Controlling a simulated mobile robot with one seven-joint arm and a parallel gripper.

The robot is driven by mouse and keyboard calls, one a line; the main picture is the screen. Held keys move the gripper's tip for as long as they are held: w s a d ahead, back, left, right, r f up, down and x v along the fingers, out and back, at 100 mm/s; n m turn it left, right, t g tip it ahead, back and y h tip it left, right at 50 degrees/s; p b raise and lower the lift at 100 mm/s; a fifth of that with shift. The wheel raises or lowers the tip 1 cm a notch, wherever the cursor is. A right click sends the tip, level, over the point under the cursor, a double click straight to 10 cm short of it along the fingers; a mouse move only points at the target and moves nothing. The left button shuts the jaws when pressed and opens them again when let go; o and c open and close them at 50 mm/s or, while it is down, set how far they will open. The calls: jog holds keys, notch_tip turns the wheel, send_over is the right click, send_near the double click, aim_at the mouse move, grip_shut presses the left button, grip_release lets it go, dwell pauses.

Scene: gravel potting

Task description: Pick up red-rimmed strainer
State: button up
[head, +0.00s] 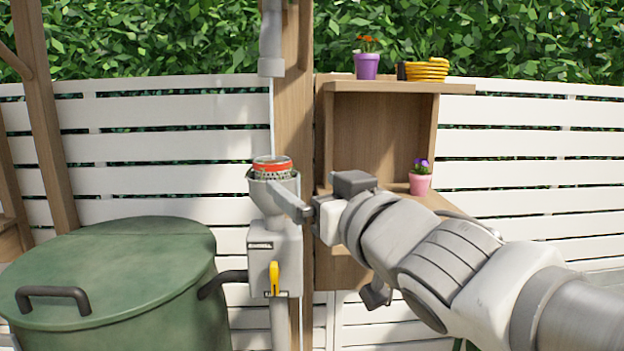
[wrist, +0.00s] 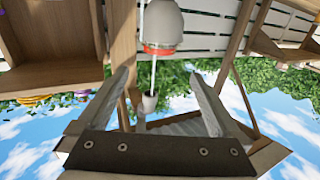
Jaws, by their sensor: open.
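The red-rimmed strainer (head: 272,165) sits in the top of a grey funnel (head: 268,200) in the head view, its red rim above the funnel's mouth. In the wrist view, which looks upside down, the strainer's red band (wrist: 158,48) shows below the pale funnel (wrist: 162,25). My gripper (head: 285,197) is open, its visible finger reaching left to the funnel's side. In the wrist view my gripper (wrist: 158,80) has its fingers spread wide, with the strainer beyond the gap between the tips. Whether a finger touches the funnel I cannot tell.
The funnel stands on a grey box with a yellow lever (head: 274,278). A green lidded barrel (head: 110,280) is at left. A downpipe (head: 271,40) hangs above the strainer. A wooden shelf (head: 328,140) with flower pots is at right, behind my arm.

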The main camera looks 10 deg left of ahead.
aim_at(278, 166)
jog(key=x, duration=1.5)
jog(key=shift+w+f, duration=0.1)
jog(key=shift+f, duration=0.1)
jog(key=c, duration=1.2)
jog(key=shift+r, duration=0.1)
jog(key=shift+c, duration=0.2)
